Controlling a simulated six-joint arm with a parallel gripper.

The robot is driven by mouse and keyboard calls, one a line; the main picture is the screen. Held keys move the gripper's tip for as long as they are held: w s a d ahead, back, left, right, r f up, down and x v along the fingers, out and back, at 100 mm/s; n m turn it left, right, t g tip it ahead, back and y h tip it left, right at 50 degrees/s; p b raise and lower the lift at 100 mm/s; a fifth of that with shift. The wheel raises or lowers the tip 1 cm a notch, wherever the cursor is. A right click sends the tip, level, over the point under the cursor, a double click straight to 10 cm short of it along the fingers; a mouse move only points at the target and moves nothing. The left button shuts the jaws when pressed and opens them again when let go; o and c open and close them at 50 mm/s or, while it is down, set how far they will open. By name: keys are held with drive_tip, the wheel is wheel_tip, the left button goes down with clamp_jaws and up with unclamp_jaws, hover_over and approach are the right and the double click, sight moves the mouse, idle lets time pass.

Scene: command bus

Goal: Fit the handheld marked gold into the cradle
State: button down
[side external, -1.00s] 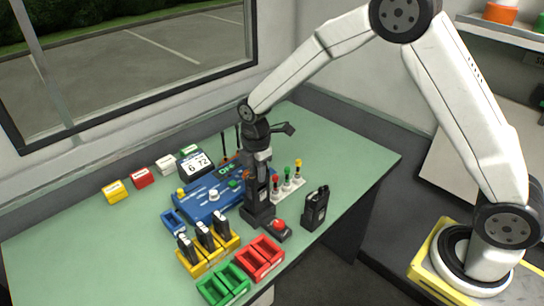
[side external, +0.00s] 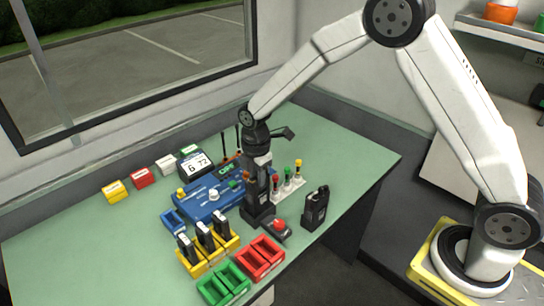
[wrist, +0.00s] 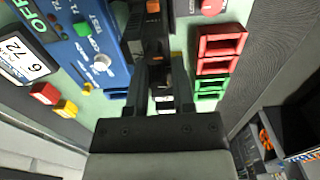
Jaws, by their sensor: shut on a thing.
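My gripper (side external: 259,178) is shut on a dark handheld (wrist: 154,28) with an orange part on it. Its mark cannot be read in these frames. In the side view the handheld is upright, over or partly in the black cradle (side external: 258,214) on the bench. My gripper (wrist: 157,85) and the arm hide much of it, so I cannot tell how deep it sits. Several other dark handhelds (side external: 204,235) stand in the yellow rack (side external: 213,258).
A black device (side external: 316,208) stands right of the cradle. A red-buttoned unit (side external: 279,229) lies close in front. The blue console (side external: 209,201) is to the left. Red (side external: 261,260) and green (side external: 223,285) racks stand empty in front. The bench at back right is clear.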

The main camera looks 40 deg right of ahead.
drive_tip(key=shift+f, duration=1.45)
idle(0.5)
drive_tip(key=shift+c, duration=0.3)
unclamp_jaws()
drive_tip(key=shift+r, duration=0.1)
drive_tip(key=shift+r, duration=3.4)
drive_tip(key=shift+s, duration=0.1)
drive_tip(key=s+d+r+m+t, duration=0.1)
drive_tip(key=s+d+m, duration=0.2)
drive_tip(key=s+m, duration=0.6)
drive_tip(key=s+d+r+m+t, duration=0.1)
drive_tip(key=s+d+m, duration=0.3)
drive_tip(key=s+m, duration=0.5)
drive_tip(key=shift+s+d+t, duration=0.25)
drive_tip(key=shift+s+t, duration=0.05)
